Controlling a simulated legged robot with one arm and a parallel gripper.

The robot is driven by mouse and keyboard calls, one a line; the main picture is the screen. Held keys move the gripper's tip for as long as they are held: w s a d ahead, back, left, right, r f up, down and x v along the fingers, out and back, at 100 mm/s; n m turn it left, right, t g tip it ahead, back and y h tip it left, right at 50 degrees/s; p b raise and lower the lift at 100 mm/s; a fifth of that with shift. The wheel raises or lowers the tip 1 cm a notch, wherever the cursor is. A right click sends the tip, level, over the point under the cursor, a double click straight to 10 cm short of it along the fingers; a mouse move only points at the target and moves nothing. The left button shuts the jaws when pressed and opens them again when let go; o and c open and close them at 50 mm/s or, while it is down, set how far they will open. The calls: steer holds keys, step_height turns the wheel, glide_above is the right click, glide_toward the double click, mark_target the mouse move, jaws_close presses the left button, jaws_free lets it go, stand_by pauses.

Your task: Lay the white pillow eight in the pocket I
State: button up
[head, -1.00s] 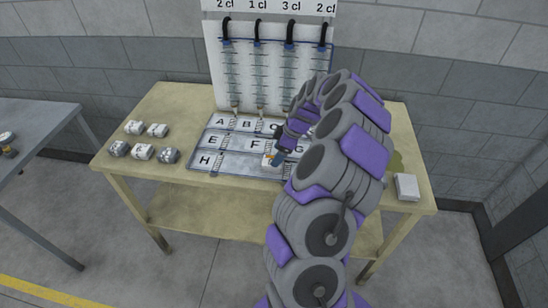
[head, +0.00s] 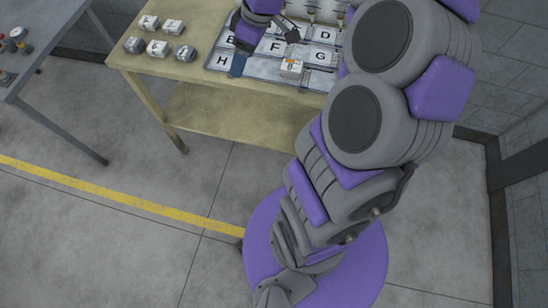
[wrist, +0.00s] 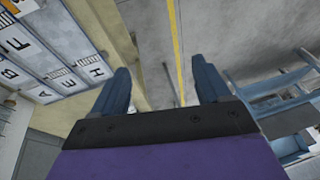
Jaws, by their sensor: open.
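A white block with an orange mark (head: 290,68), which looks like the pillow, sits in the bottom row of the lettered tray (head: 262,70), right of the pocket marked H. Its number is too small to read. No letter I shows; I cannot tell whether the block covers it. Part of the block shows at the top left edge of the wrist view (wrist: 22,6). My gripper (head: 238,64) is near the tray's left side, apart from the block. In the wrist view my gripper (wrist: 160,85) has its blue fingers spread with nothing between them.
Several white and grey blocks (head: 158,48) stand on the left of the beige table (head: 210,25). A grey bench (head: 50,60) with small items stands farther left. My arm crosses the tray's right side. Open floor (head: 120,230) lies in front of the table.

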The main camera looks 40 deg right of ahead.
steer(key=s+a+r+m+g+h, duration=0.1)
steer(key=s+a+r+m+g, duration=0.1)
steer(key=s+a, duration=0.75)
steer(key=s+f+m+h, duration=0.1)
steer(key=s+m, duration=0.1)
steer(key=s, duration=0.6)
steer(key=s+f+m+g+h, duration=0.1)
steer(key=s+m, duration=0.2)
steer(key=s, duration=0.6)
steer(key=shift+s+a+f+m+h, duration=0.2)
steer(key=shift+a+m+h, duration=0.1)
steer(key=shift+a, duration=0.1)
